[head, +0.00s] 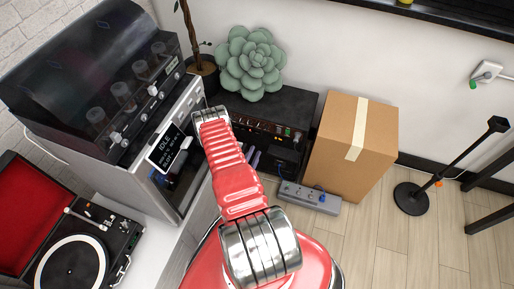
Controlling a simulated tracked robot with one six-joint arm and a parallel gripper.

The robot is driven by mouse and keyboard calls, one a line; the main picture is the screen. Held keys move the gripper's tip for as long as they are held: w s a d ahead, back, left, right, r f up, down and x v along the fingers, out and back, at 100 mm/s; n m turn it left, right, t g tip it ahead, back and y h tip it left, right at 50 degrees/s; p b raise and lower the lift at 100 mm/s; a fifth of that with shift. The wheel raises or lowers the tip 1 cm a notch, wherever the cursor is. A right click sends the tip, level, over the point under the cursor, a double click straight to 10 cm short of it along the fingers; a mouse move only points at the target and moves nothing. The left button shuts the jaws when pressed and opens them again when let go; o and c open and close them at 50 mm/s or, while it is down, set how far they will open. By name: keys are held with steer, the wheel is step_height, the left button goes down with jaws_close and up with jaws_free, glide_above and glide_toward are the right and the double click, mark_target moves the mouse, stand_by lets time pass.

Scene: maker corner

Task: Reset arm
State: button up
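My red arm with ribbed metal joints rises from the bottom middle of the head view, over my red base. It reaches up and slightly left to a metal joint in front of the dark cabinet and the plant. My gripper cannot be made out; the far end of the arm appears hidden behind that joint. I cannot tell whether it is open or shut, or holds anything.
A machine with an "IDLE" screen (166,148) and a record player (73,262) stand left. A dark amplifier-like box (292,104) bears a green succulent (250,66). A cardboard box (340,165), power strip (309,198) and black stand (411,199) are right. Floor is free at lower right.

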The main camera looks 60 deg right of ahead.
steer(key=shift+a, duration=0.45)
steer(key=shift+s, duration=0.2)
stand_by(0.3)
